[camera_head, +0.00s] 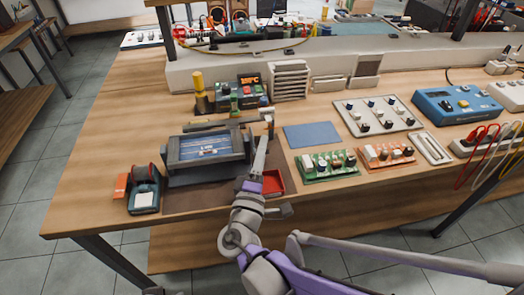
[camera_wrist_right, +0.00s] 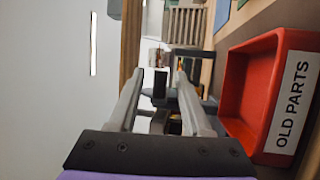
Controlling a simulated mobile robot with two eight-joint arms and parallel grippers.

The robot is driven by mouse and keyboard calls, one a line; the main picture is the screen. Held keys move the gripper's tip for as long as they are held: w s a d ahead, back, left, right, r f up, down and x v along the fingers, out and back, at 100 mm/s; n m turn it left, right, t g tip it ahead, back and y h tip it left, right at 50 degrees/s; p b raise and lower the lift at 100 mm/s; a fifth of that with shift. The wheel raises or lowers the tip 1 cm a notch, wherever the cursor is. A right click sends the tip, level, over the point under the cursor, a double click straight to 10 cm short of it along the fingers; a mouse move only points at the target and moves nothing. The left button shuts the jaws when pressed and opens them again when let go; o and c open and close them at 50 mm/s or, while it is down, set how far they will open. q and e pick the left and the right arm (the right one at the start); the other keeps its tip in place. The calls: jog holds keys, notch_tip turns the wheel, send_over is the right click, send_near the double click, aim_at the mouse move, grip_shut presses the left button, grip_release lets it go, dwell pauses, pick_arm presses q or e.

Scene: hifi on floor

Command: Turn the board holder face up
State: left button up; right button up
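The board holder (camera_head: 172,162) is a dark grey frame on a brown mat at the left of the bench in the head view. It carries a board with a blue face (camera_head: 212,146) showing pale markings. My right gripper (camera_head: 267,128) reaches forward along the holder's right side. In the right wrist view its two fingers (camera_wrist_right: 159,78) are apart, with dark parts (camera_wrist_right: 160,92) showing between or beyond them. I cannot tell whether the fingers touch the holder. My left gripper is not in view.
A red tray labelled OLD PARTS (camera_wrist_right: 237,95) lies close right of my right gripper. A red-and-black tool stand (camera_head: 145,190) is left of the holder. Behind are a soldering station (camera_head: 238,93) and yellow-handled tool (camera_head: 199,88). A blue mat (camera_head: 311,134) lies clear to the right.

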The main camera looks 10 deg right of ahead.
grip_shut()
dwell(1.2)
